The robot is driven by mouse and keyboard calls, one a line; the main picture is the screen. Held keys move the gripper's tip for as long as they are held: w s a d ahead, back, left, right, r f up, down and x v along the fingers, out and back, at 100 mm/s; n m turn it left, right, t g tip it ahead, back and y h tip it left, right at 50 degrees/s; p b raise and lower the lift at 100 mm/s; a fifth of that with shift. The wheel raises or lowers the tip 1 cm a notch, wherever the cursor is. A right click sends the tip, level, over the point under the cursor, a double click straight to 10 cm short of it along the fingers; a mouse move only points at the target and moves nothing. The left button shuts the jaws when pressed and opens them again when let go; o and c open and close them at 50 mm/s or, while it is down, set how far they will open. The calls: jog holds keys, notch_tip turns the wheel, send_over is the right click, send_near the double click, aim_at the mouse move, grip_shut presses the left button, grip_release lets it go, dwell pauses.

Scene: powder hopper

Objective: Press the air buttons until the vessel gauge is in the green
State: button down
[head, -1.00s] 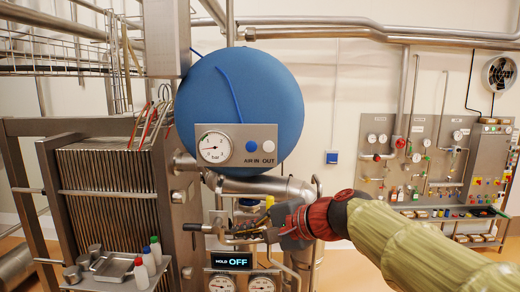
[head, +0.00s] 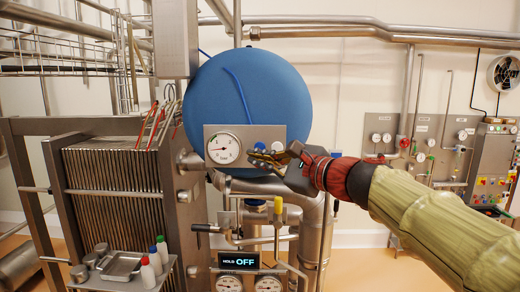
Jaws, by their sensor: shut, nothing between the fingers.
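The round white vessel gauge (head: 224,148) sits on a grey panel (head: 234,131) in front of the blue vessel (head: 246,95). Its needle points to the left, toward the low side; the coloured zones are too small to read. The blue air-in button (head: 260,146) is partly hidden behind my fingers, and the pale air-out button (head: 277,146) shows just above them. My gripper (head: 253,157) is shut and empty, its fingertips at the lower part of the panel, just below the blue button. I cannot tell whether they touch it. The button labels are covered.
Below are pipes with a yellow-handled valve (head: 278,205), a hold display reading OFF (head: 238,261) and two lower gauges. A plate stack (head: 110,200) stands left, with a small tray (head: 122,264) and bottles in front. A wall panel is far right.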

aim_at(260, 148)
jog(key=w+p, duration=0.2)
jog(key=w, duration=0.7)
jog(key=shift+d, duration=0.15)
dwell(1.4)
jog(key=shift+w, duration=0.4)
jog(key=shift+w, duration=0.35)
dwell(4.8)
